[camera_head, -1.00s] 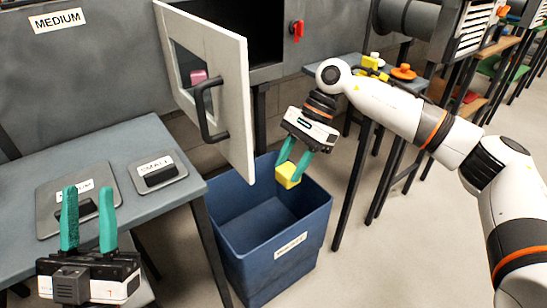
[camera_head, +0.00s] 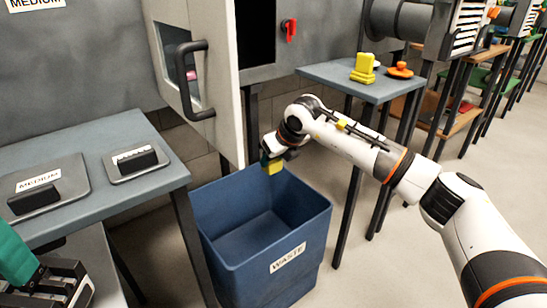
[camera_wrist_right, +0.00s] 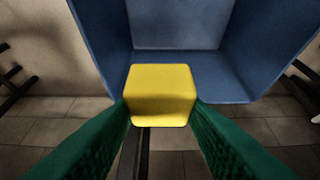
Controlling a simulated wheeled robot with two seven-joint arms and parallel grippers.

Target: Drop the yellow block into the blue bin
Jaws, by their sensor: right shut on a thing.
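The yellow block (camera_head: 273,167) is in my right gripper (camera_head: 270,158), at the back part of the blue bin in the head view. The wrist view shows the block (camera_wrist_right: 160,95) between both green fingers of this gripper (camera_wrist_right: 161,112), with the bin (camera_wrist_right: 178,30) beyond it. The blue bin (camera_head: 240,262) stands on the floor with a WASTE label and looks empty where I see inside. Whether the block is fully inside the rim is unclear. My left gripper (camera_head: 18,262) is cut off at the lower left, with one green finger showing.
A grey table (camera_head: 150,192) with two handled plates, MEDIUM (camera_head: 62,188) and a smaller one (camera_head: 135,160), is left of the bin. An open cabinet door (camera_head: 196,85) hangs behind it. A small table (camera_head: 345,85) at the right holds a yellow object (camera_head: 363,68) and an orange one (camera_head: 400,70).

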